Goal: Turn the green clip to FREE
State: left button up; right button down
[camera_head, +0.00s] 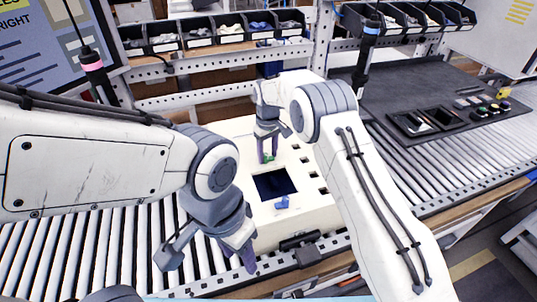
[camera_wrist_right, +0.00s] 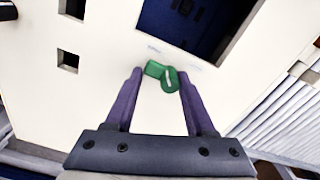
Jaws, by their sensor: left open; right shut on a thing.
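The green clip (camera_head: 268,157) sits on the white panel by the far edge of the dark square opening. In the right wrist view the green clip (camera_wrist_right: 155,69) has a rectangular part at left and a rounded part with a pale line at right. My right gripper (camera_wrist_right: 160,77) has its purple fingers on either side of the clip and is shut on it. The right gripper also shows in the head view (camera_head: 268,150). Small marks beside the opening are too blurred to read. My left gripper (camera_head: 239,256) is open and empty near the panel's front left corner.
The white panel (camera_head: 300,228) rests on the roller conveyor (camera_head: 100,245), with a dark opening (camera_head: 274,184) and several small square holes. A blue clip (camera_head: 282,203) is at the opening's near edge. A dark mat (camera_head: 430,90) with trays lies at right. Bins line the back.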

jog(key=shift+w+a+r+n, duration=0.15)
jog(key=shift+n, duration=0.35)
jog(key=shift+c, duration=1.4)
grip_release()
notch_tip(320, 180, up, 10)
jog(key=b, duration=0.2)
jog(key=shift+r, duration=0.2)
